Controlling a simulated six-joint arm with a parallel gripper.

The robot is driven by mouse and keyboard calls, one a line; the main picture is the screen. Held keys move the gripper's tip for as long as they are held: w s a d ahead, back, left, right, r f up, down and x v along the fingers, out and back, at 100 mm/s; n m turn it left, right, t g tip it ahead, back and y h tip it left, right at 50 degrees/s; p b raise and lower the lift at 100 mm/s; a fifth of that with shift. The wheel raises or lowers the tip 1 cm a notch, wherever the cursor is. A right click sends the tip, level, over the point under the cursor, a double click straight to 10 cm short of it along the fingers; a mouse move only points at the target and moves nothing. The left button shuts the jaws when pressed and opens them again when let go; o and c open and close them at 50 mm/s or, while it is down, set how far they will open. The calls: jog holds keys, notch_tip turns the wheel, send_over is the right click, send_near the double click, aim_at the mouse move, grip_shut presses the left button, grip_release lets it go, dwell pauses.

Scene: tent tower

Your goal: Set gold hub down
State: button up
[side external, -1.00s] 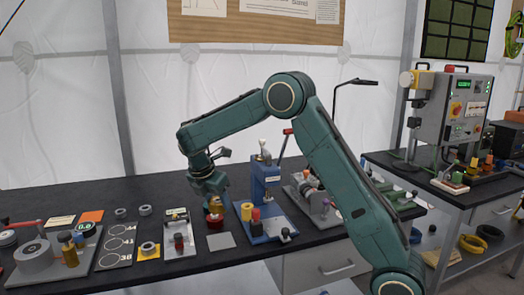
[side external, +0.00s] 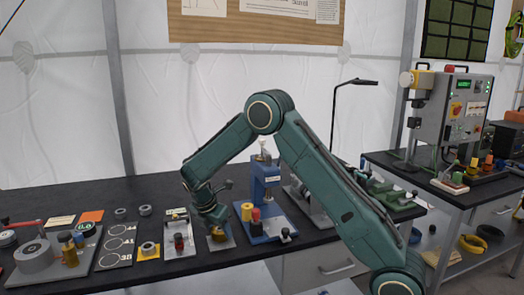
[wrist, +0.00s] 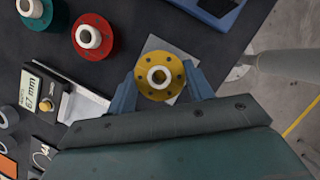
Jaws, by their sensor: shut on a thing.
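My gripper (wrist: 161,82) is shut on the gold hub (wrist: 145,87), with one blue-grey finger on either side of its flange. The hub is a yellow flanged ring with a pale centre collar and small dark holes. It lies over a grey square plate (wrist: 152,45), whose edges show around it. In the side view the gripper (side external: 214,221) and the gold hub (side external: 219,236) are low over the grey plate (side external: 229,243). I cannot tell whether the hub touches the plate.
A red hub (wrist: 80,47) and a teal hub (wrist: 27,20) stand nearby in the wrist view. A gauge block with a "67 mm" label (wrist: 42,95) is close on the left. The blue press (side external: 266,190) stands to the right in the side view.

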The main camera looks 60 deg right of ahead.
jog(key=shift+f, duration=0.65)
jog(key=shift+f, duration=0.15)
jog(key=o, duration=1)
jog(key=shift+o, duration=0.2)
jog(key=v, duration=1.2)
